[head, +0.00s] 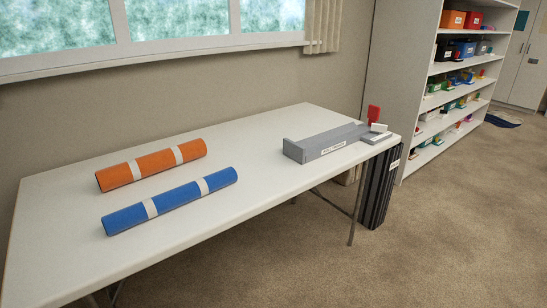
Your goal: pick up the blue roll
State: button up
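The blue roll (178,199) lies on its side on the white table (235,215), near the table's front edge. It has two pale bands around it and slants up to the right. My gripper is not in view.
A grey tray-like holder (322,144) with a label sits at the table's right end, beside a small red object (374,114). Shelves (455,67) with colored containers stand at right. Carpet (440,230) in front is clear.

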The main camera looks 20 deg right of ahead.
aim_at(119, 221)
jog(key=i+j+z, duration=0.2)
jog(key=j, duration=0.15)
jog(key=i+j+z, duration=0.2)
jog(key=j, duration=0.15)
jog(key=i+j+z, duration=0.2)
jog(key=j, duration=0.15)
jog(key=i+j+z, duration=0.2)
jog(key=j, duration=0.2)
jog(key=j+z, duration=0.2)
jog(key=j, duration=0.2)
jog(key=i+j, duration=0.1)
jog(key=j, duration=0.55)
jog(key=i+j, duration=0.15)
jog(key=j, duration=0.15)
